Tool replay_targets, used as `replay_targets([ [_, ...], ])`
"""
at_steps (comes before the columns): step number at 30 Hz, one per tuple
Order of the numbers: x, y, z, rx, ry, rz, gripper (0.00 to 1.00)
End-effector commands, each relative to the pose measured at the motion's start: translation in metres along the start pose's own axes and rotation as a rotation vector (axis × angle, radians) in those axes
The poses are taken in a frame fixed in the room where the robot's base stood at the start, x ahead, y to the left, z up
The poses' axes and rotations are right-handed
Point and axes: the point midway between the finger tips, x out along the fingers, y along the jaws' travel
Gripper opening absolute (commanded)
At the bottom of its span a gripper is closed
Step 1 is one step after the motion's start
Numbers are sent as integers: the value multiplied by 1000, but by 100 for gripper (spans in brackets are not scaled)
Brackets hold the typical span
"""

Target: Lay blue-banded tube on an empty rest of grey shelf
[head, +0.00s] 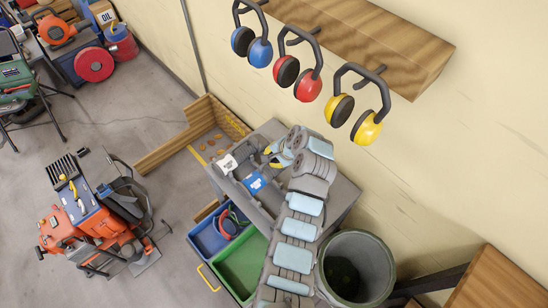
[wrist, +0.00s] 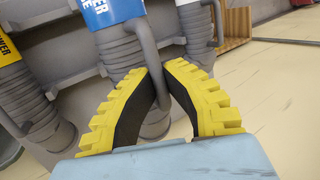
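The blue-banded tube (wrist: 122,50) is grey and ribbed, with a looped side handle, in the wrist view. In the head view its blue band (head: 254,182) shows on the grey shelf (head: 345,192). My gripper (wrist: 159,70), with yellow ridged fingers, has its tips close together on either side of the handle bar and looks shut on it. In the head view my gripper (head: 279,153) is over the shelf's wall side. Whether the tube is lifted cannot be told. A yellow-banded tube (wrist: 22,95) and a white-banded tube (wrist: 193,25) flank it.
Blue (head: 205,240) and green (head: 240,268) crates stand below the shelf. A grey bin (head: 378,241) is right of my arm. Ear defenders (head: 310,82) hang on a wooden wall rack (head: 400,42) above. A low wooden frame (head: 165,150) lies beyond the shelf.

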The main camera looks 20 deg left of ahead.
Motion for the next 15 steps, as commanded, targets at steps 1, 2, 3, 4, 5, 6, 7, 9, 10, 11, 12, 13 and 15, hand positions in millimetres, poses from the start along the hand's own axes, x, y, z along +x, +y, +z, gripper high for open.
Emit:
replay_targets([
  [1, 3, 1, 0, 0, 0, 0, 0],
  [2, 4, 2, -1, 0, 0, 0, 0],
  [3, 6, 3, -1, 0, 0, 0, 0],
  [4, 7, 4, -1, 0, 0, 0, 0],
  [5, 9, 5, -1, 0, 0, 0, 0],
  [6, 10, 6, -2, 0, 1, 0, 0],
  [7, 12, 7, -2, 0, 1, 0, 0],
  [9, 16, 9, -2, 0, 1, 0, 0],
  [10, 17, 10, -2, 0, 1, 0, 0],
  [11, 18, 10, -3, 0, 1, 0, 0],
  [12, 20, 11, -3, 0, 1, 0, 0],
  [13, 22, 12, -3, 0, 2, 0, 0],
  [15, 25, 14, -4, 0, 2, -1, 0],
])
